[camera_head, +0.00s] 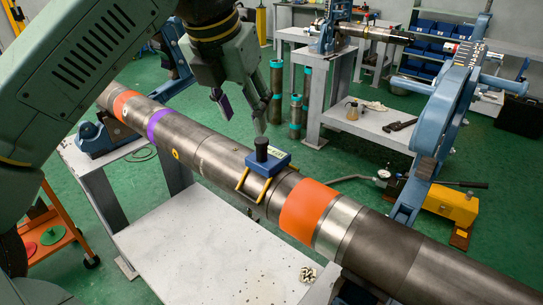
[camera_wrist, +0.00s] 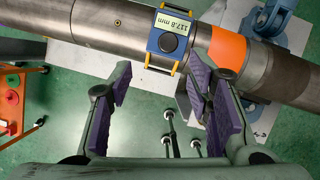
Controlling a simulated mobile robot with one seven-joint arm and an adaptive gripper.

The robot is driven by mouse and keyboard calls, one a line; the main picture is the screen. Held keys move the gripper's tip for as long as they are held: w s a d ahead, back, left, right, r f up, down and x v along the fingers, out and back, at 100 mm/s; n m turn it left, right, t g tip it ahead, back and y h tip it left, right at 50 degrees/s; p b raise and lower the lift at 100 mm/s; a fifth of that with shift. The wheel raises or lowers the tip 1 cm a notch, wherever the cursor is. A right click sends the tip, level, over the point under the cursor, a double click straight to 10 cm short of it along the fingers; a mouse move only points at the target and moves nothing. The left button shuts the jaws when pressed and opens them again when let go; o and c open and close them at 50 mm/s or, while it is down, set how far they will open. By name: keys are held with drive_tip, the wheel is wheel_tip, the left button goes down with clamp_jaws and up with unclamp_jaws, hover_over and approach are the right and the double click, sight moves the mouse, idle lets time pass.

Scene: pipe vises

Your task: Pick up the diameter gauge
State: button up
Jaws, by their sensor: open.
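The diameter gauge (camera_head: 268,161) is a small blue box with a black knob on top and yellow legs. It straddles the top of the long grey pipe (camera_head: 212,155), just left of an orange band. In the wrist view the gauge (camera_wrist: 157,42) sits at the top centre, and its display reads 117.8 mm. My gripper (camera_head: 241,114) is open and empty, above and behind the gauge in the head view, touching nothing. In the wrist view my gripper's purple-padded fingers (camera_wrist: 157,84) are spread apart, below the gauge in the picture.
The pipe rests across blue vises, with a large blue vise (camera_head: 450,90) at right. A white table (camera_head: 210,245) lies beneath the pipe. A yellow pump (camera_head: 450,203) stands on the green floor at right. An orange cart (camera_head: 62,235) is at left.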

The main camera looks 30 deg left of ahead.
sight(261, 140)
drive_tip(key=shift+w+d+p+x, duration=0.15)
drive_tip(key=shift+p+x, duration=0.25)
drive_tip(key=shift+x, duration=1.2)
drive_tip(key=shift+w+d+p+x, duration=0.2)
drive_tip(key=shift+p+x, duration=0.2)
drive_tip(key=shift+x, duration=1.2)
drive_tip(key=shift+w+d+p+x, duration=0.15)
drive_tip(key=shift+p+x, duration=0.25)
drive_tip(key=shift+x, duration=1.25)
drive_tip(key=shift+r, duration=0.2)
drive_tip(key=shift+c, duration=0.5)
clamp_jaws()
